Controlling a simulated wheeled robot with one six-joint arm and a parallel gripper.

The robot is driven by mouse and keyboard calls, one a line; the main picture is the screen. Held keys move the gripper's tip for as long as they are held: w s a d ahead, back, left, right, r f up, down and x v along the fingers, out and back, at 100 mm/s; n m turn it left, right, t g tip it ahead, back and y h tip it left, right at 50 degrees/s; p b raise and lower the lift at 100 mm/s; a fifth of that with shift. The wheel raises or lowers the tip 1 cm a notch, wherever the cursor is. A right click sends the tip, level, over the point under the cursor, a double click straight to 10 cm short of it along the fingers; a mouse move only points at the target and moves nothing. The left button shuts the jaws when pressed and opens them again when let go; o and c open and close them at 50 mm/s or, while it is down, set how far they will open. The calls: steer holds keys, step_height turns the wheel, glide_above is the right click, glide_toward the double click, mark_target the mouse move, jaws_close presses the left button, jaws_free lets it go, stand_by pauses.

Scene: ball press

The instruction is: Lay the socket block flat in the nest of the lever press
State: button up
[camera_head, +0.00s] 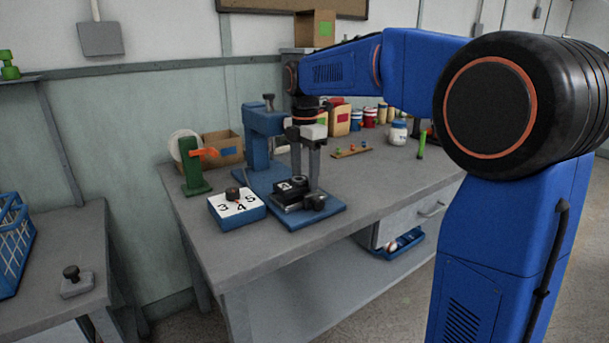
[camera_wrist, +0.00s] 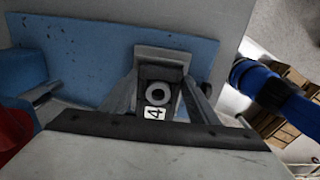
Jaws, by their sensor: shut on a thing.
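The socket block (camera_head: 291,186) is a small dark block with a ring-edged hole and a white "4" label. It also shows between the fingers in the wrist view (camera_wrist: 158,96). My gripper (camera_head: 303,182) points down and is shut on the block, with a finger on each side in the wrist view (camera_wrist: 158,108). The blue lever press (camera_head: 262,122) stands behind it, its base plate (camera_head: 318,217) underneath. The block is at the dark nest (camera_head: 288,206) on this plate. I cannot tell whether it touches the nest floor; the fingers and block hide that.
A green stand (camera_head: 194,178) and a cardboard box (camera_head: 224,149) are behind. The bench front (camera_head: 250,250) is clear.

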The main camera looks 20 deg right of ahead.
steer(key=shift+f, duration=0.75)
stand_by(0.7)
steer(key=o, duration=1.1)
steer(key=shift+o, duration=0.2)
step_height(320, 180, up, 17)
steer(key=shift+r, duration=0.15)
